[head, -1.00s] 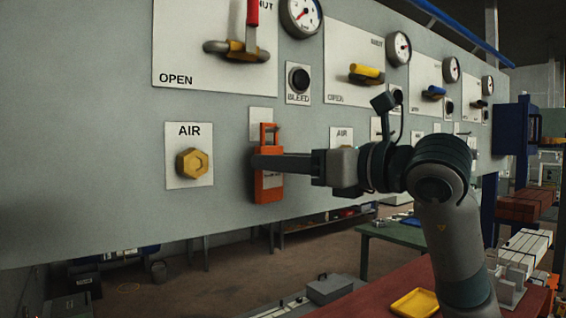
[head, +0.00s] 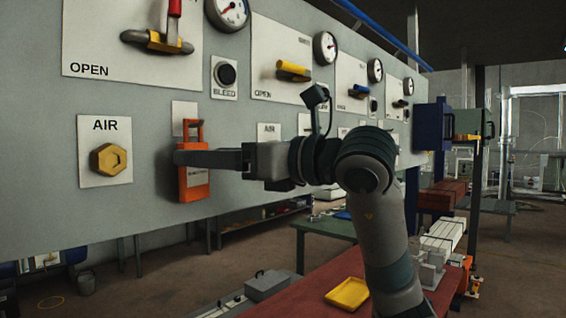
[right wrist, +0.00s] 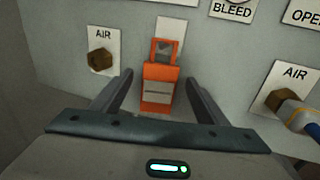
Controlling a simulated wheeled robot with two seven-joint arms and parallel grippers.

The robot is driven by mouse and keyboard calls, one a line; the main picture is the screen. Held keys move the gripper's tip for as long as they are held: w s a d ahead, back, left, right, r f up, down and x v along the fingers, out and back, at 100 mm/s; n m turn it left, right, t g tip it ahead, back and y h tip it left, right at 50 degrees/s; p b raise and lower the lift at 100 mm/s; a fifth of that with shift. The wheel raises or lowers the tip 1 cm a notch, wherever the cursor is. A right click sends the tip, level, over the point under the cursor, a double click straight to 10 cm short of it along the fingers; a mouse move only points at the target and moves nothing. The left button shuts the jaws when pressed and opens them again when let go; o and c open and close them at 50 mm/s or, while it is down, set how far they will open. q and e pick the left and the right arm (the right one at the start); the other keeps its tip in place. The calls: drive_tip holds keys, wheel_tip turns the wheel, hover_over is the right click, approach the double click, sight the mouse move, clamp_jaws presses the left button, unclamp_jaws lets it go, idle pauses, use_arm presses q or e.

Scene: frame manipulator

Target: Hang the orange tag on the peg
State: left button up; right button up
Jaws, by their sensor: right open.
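The orange tag (head: 194,186) stands upright against the grey panel, just below a small blank white plate (head: 184,115). It has a flat body with a pale label and an open loop at its top. My right gripper (head: 178,158) comes in from the right, with a finger across the tag's middle in the head view. In the right wrist view its fingers are spread apart, one on each side of the tag (right wrist: 157,95), with gaps showing. The peg is not clearly visible; the loop area at the plate is too small to tell how it hangs. My left gripper is out of view.
A brass hex fitting (head: 111,160) on an AIR plate sits left of the tag. Valve handles, gauges and a BLEED button (head: 226,74) are above. A red bench with a yellow tray (head: 347,293) lies below right.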

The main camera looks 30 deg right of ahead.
use_arm(q)
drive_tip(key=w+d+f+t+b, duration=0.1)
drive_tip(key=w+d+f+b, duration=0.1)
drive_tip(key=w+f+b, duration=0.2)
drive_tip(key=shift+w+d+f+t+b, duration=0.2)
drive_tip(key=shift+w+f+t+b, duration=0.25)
drive_tip(key=shift+b, duration=0.45)
use_arm(e)
drive_tip(key=v, duration=1.6)
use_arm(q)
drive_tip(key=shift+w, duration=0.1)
